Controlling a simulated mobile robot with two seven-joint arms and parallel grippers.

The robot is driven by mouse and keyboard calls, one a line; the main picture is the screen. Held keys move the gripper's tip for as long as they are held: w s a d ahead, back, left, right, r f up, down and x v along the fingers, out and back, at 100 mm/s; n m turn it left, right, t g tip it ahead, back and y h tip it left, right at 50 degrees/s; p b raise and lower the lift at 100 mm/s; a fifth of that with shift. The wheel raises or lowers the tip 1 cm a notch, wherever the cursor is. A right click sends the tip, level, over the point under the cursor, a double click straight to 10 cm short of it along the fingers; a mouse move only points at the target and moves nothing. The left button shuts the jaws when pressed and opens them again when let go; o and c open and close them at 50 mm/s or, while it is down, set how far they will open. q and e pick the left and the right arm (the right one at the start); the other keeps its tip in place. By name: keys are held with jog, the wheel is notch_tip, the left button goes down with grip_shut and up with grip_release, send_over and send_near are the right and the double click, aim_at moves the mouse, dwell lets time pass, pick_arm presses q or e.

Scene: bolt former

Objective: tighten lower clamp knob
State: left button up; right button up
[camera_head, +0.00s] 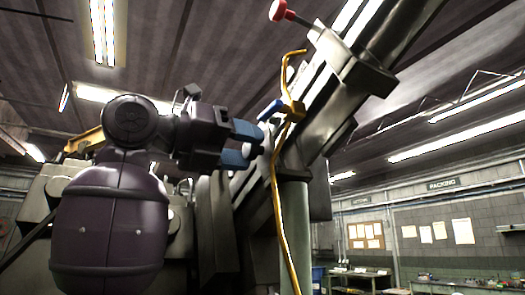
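A yellow bent rod (278,200) with a blue lever (270,110) runs just right of the fingertips. I cannot make out the lower clamp knob; it may be hidden near the fingertips.
A slanted grey column (395,35) rises to the upper right above an upright grey post (294,230). Grey machine bodies stand behind my arm. Benches (360,278) and a wall with pinned papers (463,231) are far off at the lower right.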

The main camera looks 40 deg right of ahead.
jog(key=c, duration=0.8)
jog(key=n+p, duration=0.1)
jog(key=n, duration=0.2)
jog(key=shift+r, duration=0.1)
jog(key=n+p, duration=0.1)
jog(key=n, duration=0.2)
jog(key=shift+n+p, duration=0.3)
jog(key=shift+n, duration=0.4)
jog(key=shift+w+n, duration=0.3)
jog(key=o, duration=1.3)
jog(key=shift+s, duration=0.35)
pick_arm(q)
jog(key=r, duration=0.3)
jog(key=shift+w, duration=0.35)
pick_arm(e)
jog(key=shift+w+f, duration=0.2)
jog(key=shift+w, duration=0.05)
pick_arm(q)
jog(key=shift+r, duration=0.1)
